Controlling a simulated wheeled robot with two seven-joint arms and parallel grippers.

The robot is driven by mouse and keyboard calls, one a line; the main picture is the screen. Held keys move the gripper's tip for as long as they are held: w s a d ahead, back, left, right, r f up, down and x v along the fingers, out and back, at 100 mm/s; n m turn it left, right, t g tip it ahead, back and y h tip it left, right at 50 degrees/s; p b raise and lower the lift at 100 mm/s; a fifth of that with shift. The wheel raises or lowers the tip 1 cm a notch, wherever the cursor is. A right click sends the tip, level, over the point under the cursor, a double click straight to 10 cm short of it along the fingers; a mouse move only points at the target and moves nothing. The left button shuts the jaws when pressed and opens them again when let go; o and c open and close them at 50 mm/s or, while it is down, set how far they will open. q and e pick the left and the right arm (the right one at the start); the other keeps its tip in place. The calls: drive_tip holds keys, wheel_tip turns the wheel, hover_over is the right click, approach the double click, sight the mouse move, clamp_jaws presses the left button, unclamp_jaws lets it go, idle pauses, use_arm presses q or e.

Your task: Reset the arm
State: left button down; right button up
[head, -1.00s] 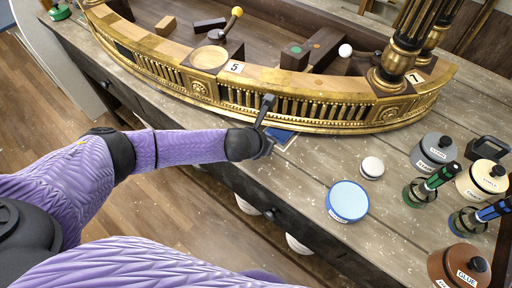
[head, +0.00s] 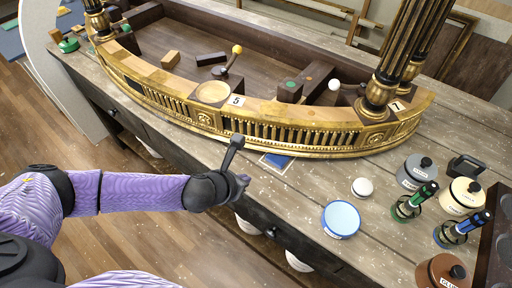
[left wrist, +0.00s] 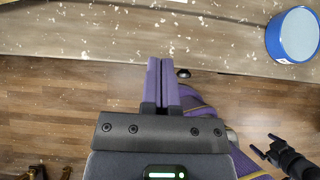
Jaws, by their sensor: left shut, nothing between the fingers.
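My left gripper (head: 242,182) is at the front edge of the wooden table in the head view, with its purple-sleeved arm coming in from the left. Its fingers (left wrist: 163,82) are shut together with nothing between them in the left wrist view, in front of the floor and the table edge. In the head view it is apart from the gilt console piece (head: 290,131) and from the blue card (head: 279,160). A dark forked part (left wrist: 268,149), which looks like my right gripper, shows at the lower right of the left wrist view. Its jaws are unclear.
A blue-rimmed tin (head: 341,219) and a white knob (head: 362,187) stand right of my left gripper. Lidded pots (head: 415,172) and green and blue bottles (head: 412,203) crowd the right. The floor (head: 150,225) in front of the table is open.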

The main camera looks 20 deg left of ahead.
use_arm(q)
drive_tip(key=s+d+r+n, duration=0.25)
drive_tip(key=d+n, duration=0.25)
drive_tip(key=n, duration=0.4)
drive_tip(key=s+d+r+n, duration=0.2)
drive_tip(key=s+d+n, duration=0.2)
drive_tip(key=n, duration=0.5)
drive_tip(key=s+a+n+g+y, duration=0.4)
drive_tip(key=s+a+n, duration=0.55)
drive_tip(key=n, duration=0.95)
drive_tip(key=s+a+f+g+h+b, duration=0.1)
drive_tip(key=s+f+b, duration=0.15)
drive_tip(key=f, duration=1.15)
drive_tip(key=s+f+g+b, duration=0.2)
drive_tip(key=f+b, duration=0.2)
drive_tip(key=f, duration=0.9)
drive_tip(key=s+a+f+b, duration=0.2)
drive_tip(key=s+f+b, duration=0.1)
drive_tip(key=s+f, duration=1)
drive_tip(key=shift+a+g+b, duration=0.3)
drive_tip(key=shift+a+g, duration=0.1)
